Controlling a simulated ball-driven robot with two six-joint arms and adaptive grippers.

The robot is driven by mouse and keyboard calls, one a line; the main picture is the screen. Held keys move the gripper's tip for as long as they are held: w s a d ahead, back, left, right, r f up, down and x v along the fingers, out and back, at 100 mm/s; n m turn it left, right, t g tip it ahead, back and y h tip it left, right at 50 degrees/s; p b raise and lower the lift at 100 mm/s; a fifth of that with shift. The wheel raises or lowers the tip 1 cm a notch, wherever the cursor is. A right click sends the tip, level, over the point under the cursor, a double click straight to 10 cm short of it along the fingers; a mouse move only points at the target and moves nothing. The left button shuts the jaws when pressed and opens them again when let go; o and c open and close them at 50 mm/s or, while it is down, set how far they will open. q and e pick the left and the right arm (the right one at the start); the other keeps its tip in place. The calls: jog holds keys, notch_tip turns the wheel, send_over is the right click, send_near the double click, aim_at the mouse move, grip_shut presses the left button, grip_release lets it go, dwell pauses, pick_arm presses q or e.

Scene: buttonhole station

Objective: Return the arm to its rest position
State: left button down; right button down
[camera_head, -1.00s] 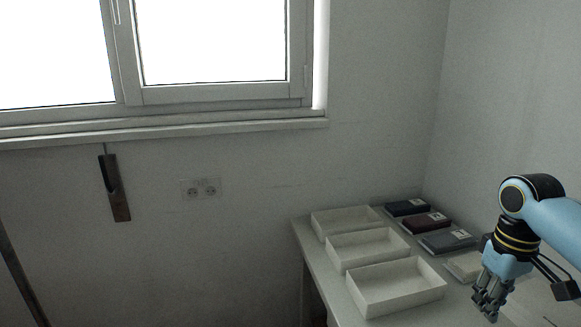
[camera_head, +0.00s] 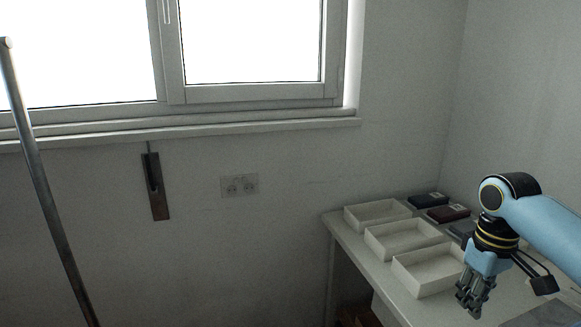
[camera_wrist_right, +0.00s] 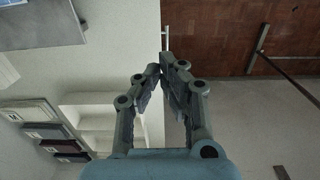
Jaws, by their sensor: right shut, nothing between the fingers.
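My right arm (camera_head: 545,225) comes in from the right in the head view, blue with black joints. Its gripper (camera_head: 468,308) points down over the front of the white table and is shut and empty. In the right wrist view the gripper's fingers (camera_wrist_right: 162,70) meet at the tips with nothing between them. My left gripper is not in view.
Three white open trays stand on the table: back (camera_head: 352,222), middle (camera_head: 378,245), front (camera_head: 408,280). Dark folded cloths (camera_head: 446,213) lie behind them. A metal pole (camera_head: 45,190) stands at the left. A brown holder (camera_head: 156,195) hangs below the window.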

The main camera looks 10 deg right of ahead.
jog(key=s+a+f+b, duration=0.3)
jog(key=s+f+b, duration=0.2)
jog(key=s+f, duration=0.8)
jog(key=s+a+f+b, duration=0.4)
jog(key=s+f, duration=1)
jog(key=f, duration=1)
jog(key=s+a+f+b, duration=0.4)
jog(key=s+f+b, duration=0.4)
jog(key=s+f, duration=0.5)
notch_tip(320, 180, down, 6)
jog(key=shift+s+r+t+h, duration=0.15)
jog(key=shift+s+t+h, duration=0.15)
jog(key=shift+t+h, duration=0.1)
jog(key=shift+s+m, duration=0.15)
jog(key=shift+m, duration=0.15)
